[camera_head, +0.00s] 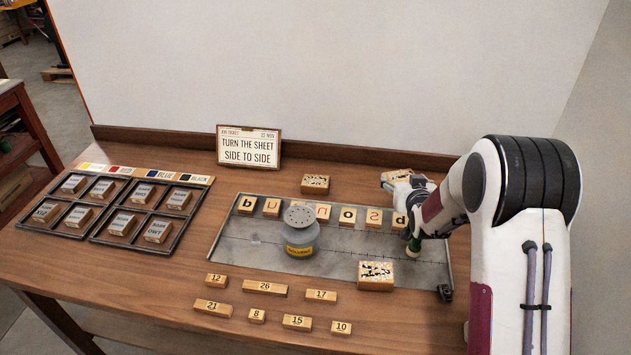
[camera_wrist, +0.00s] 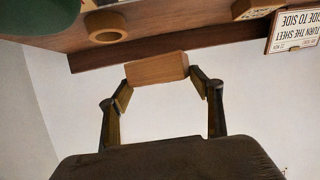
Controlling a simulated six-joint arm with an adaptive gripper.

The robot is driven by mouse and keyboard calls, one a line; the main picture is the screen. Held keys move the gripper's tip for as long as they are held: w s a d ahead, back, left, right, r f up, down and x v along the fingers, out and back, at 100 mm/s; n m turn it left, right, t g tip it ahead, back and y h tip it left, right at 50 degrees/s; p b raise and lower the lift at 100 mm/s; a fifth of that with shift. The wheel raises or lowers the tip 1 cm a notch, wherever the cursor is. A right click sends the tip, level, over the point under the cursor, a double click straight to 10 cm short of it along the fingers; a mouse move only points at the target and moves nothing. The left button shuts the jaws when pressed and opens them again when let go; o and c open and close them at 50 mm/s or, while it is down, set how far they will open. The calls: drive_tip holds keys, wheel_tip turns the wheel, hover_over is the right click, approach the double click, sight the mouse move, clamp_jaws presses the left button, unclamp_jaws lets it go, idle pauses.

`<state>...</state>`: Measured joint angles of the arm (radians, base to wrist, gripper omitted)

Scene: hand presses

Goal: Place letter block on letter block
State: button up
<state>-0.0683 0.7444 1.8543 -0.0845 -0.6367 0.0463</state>
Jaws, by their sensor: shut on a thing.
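A row of wooden letter blocks stands along the back of the metal plate (camera_head: 345,262). The leftmost, reading like "b" (camera_head: 247,204), is upright, and one reading like "o" (camera_head: 348,214) stands further right. The right end, with one like "d" (camera_head: 399,220), is close to my arm. In the wrist view my gripper (camera_wrist: 163,80) is shut on a plain-sided wooden block (camera_wrist: 155,68), held between both fingertips with the wall behind it. Its letter face does not show there. In the head view my arm reaches over the plate's right end and hides much of my gripper.
A grey jar with a perforated lid (camera_head: 299,234) stands before the row. Marked blocks lie behind it (camera_head: 315,184) and in front (camera_head: 376,276). A sign (camera_head: 248,149) stands at the back. Number blocks (camera_head: 265,288) lie in front; a compartment tray (camera_head: 133,239) is left. A green object (camera_head: 413,247) stands below my arm.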

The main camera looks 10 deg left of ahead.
drive_tip(key=w+a+r+n+y, duration=0.1)
drive_tip(key=w+a+n+y, duration=0.3)
drive_tip(key=a, duration=0.8)
wheel_tip(320, 180, up, 2)
drive_tip(key=g, duration=0.1)
hover_over(318, 185)
drive_tip(key=shift+w+y, duration=0.1)
drive_tip(key=shift+y, duration=0.3)
drive_tip(key=shift+f, duration=3.1)
drive_tip(key=shift+f, duration=1.9)
drive_tip(key=o, duration=1.2)
drive_tip(key=shift+f+g, duration=0.15)
drive_tip(key=shift+g, duration=0.15)
drive_tip(key=shift+c, duration=0.2)
